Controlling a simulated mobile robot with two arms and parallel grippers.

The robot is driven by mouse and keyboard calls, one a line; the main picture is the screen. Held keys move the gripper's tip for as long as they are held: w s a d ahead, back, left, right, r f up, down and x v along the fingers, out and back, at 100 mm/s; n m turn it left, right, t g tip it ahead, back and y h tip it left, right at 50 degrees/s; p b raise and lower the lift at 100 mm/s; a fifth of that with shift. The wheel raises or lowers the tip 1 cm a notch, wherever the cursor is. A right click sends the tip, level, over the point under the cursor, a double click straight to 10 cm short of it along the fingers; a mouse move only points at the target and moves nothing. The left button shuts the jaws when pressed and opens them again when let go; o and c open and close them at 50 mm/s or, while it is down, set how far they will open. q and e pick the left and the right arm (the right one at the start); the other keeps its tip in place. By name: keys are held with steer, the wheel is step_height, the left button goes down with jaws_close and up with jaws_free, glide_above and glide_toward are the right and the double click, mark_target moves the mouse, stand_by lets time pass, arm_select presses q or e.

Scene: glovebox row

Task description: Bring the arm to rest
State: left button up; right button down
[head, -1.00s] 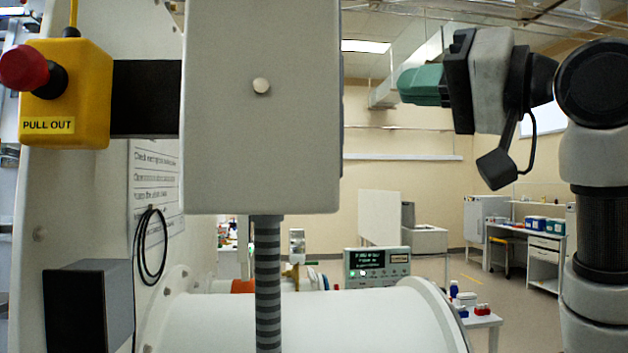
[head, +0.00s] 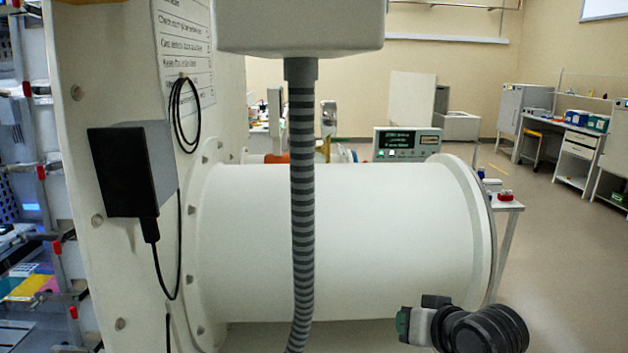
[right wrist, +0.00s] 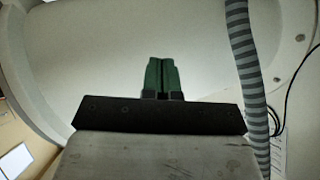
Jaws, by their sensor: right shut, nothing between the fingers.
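My right gripper (head: 402,324) is low at the right of the head view, in front of the lower right part of the white cylinder (head: 350,230). Its green fingers point left. In the right wrist view the green fingers (right wrist: 162,76) are together with nothing between them, and the white cylinder wall (right wrist: 120,45) is behind them. Whether they touch the wall cannot be told. My left gripper is not in view.
A striped grey hose (head: 302,200) hangs in front of the cylinder from a white box (head: 300,25). A black box (head: 130,170) with a cable is on the white panel at left. Open floor (head: 560,260) lies at right.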

steer(key=s+d+f+g+h, duration=0.2)
steer(key=s+f+g, duration=0.1)
steer(key=s+f, duration=1)
steer(key=s+d+f+n+g+h, duration=0.15)
steer(key=s+f, duration=0.25)
steer(key=s, duration=0.4)
steer(key=s+d+f+g+h, duration=0.1)
steer(key=s+f+g, duration=0.1)
steer(key=s+f, duration=0.35)
step_height(320, 180, down, 25)
steer(key=s+g+b, duration=0.1)
steer(key=s, duration=0.1)
steer(key=s+d+f+g+b, duration=0.1)
steer(key=s+d+f, duration=0.2)
steer(key=s+f, duration=1.3)
steer(key=shift+s+f, duration=0.25)
steer(key=shift+f, duration=0.7)
steer(key=shift+n+g+h, duration=0.25)
steer(key=shift+d, duration=0.1)
